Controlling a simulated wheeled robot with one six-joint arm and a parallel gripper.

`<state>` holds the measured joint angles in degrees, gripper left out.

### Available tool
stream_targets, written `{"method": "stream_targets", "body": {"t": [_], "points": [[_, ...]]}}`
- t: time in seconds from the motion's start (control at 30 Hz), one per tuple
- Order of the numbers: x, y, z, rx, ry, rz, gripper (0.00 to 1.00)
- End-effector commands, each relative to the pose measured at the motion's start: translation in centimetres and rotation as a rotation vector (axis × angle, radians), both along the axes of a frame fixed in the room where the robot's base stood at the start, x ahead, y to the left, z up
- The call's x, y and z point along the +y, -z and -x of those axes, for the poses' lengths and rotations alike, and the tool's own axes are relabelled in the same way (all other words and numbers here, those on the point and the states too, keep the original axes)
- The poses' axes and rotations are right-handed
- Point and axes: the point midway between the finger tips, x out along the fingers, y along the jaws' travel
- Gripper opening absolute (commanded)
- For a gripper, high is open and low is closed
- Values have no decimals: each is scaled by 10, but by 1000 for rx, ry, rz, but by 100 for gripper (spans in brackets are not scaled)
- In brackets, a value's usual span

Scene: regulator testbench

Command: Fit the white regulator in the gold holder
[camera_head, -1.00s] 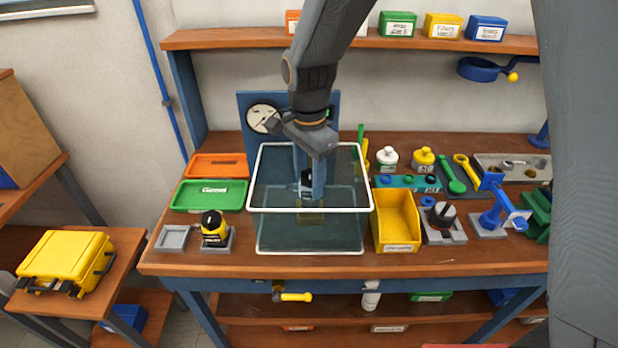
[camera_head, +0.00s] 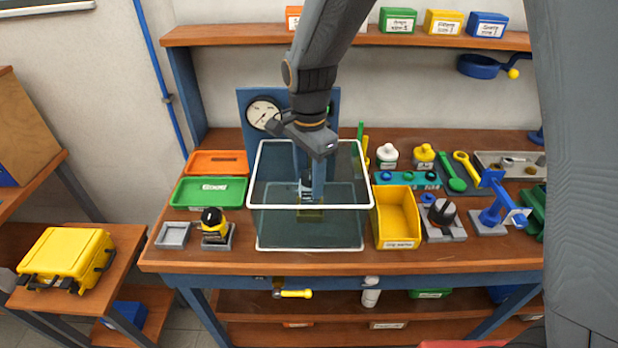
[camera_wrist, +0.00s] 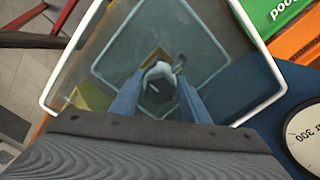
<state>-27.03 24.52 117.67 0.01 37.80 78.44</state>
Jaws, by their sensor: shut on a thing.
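The white regulator (camera_wrist: 159,72) shows in the wrist view as a pale rounded body with a dark round end, between my two blue fingers. My gripper (camera_wrist: 158,92) is shut on it. In the head view my gripper (camera_head: 311,197) points straight down inside the clear white-rimmed tank (camera_head: 262,246). The gold holder (camera_head: 310,214) is in the tank under the gripper, and part of it (camera_wrist: 155,56) shows behind the regulator in the wrist view. The regulator looks close above or at the holder; I cannot tell whether they touch.
A green tray (camera_head: 208,191) and an orange tray (camera_head: 216,163) lie left of the tank, behind a black-and-yellow part (camera_head: 213,222) on a grey base. A yellow bin (camera_head: 397,218) stands close on the right. A gauge panel (camera_head: 245,103) stands behind. The tank walls surround my gripper.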

Motion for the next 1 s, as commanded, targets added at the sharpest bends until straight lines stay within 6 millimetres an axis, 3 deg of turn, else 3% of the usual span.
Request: {"method": "stream_targets", "body": {"t": [1.0], "points": [[0, 9, 0, -1, 0, -1, 2]]}}
